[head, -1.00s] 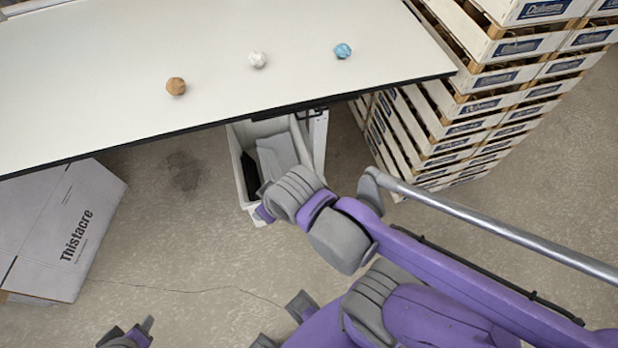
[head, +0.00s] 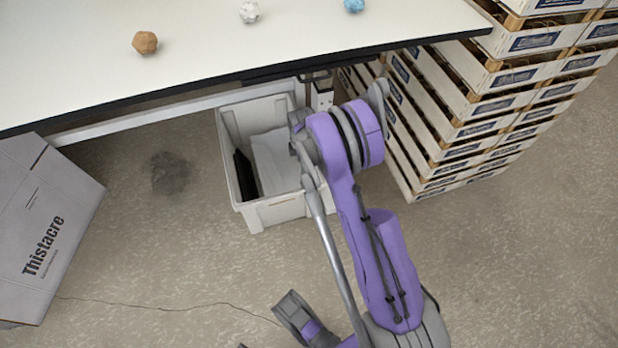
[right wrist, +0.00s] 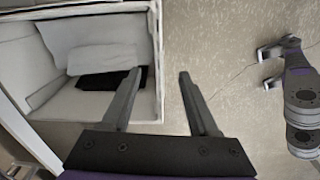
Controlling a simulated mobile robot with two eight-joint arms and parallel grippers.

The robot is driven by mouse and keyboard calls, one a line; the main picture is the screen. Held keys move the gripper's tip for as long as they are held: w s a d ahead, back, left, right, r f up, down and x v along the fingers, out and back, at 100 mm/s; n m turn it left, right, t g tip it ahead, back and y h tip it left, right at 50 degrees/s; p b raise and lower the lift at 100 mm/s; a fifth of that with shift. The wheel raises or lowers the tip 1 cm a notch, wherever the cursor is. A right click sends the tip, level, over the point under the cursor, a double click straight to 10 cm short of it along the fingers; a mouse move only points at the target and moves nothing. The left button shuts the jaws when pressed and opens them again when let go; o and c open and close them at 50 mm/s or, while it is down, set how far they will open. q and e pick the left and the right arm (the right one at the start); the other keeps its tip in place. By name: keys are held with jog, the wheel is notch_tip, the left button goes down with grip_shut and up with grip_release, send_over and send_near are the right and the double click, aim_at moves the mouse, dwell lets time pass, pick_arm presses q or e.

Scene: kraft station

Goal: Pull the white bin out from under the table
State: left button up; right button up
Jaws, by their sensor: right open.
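The white bin (head: 237,190) stands on the floor under the table's front edge, its front part sticking out. It holds a pale sheet-like thing (head: 274,160) and a flat black thing (head: 244,175). My right arm covers the bin's right side in the head view and hides its gripper there. In the right wrist view my right gripper (right wrist: 161,76) is open and empty. The bin's rim (right wrist: 157,50) runs up the picture between its two fingers; I cannot tell how deep they reach. My left gripper (right wrist: 264,68) is open and empty over the floor, away from the bin.
The white table (head: 200,45) bears brown (head: 145,43), white (head: 249,12) and blue (head: 354,5) crumpled balls. Stacked crates (head: 450,120) stand close right of the bin. A grey carton (head: 45,225) lies at left. Floor in front of the bin is clear.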

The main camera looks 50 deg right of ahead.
jog(key=n+b, duration=0.1)
jog(key=b, duration=0.1)
send_near(312, 185)
pick_arm(q)
notch_tip(312, 185, down, 3)
jog(key=shift+w+r, duration=0.1)
jog(key=shift+w, duration=0.05)
pick_arm(e)
jog(key=shift+w+d+r+g, duration=0.1)
jog(key=shift+r+g, duration=0.1)
jog(key=shift+g, duration=0.1)
notch_tip(312, 185, down, 11)
jog(key=shift+r+b, duration=0.1)
jog(key=shift+b, duration=1.15)
pick_arm(q)
jog(key=x, duration=0.2)
jog(key=shift+f, duration=0.4)
pick_arm(e)
grip_shut()
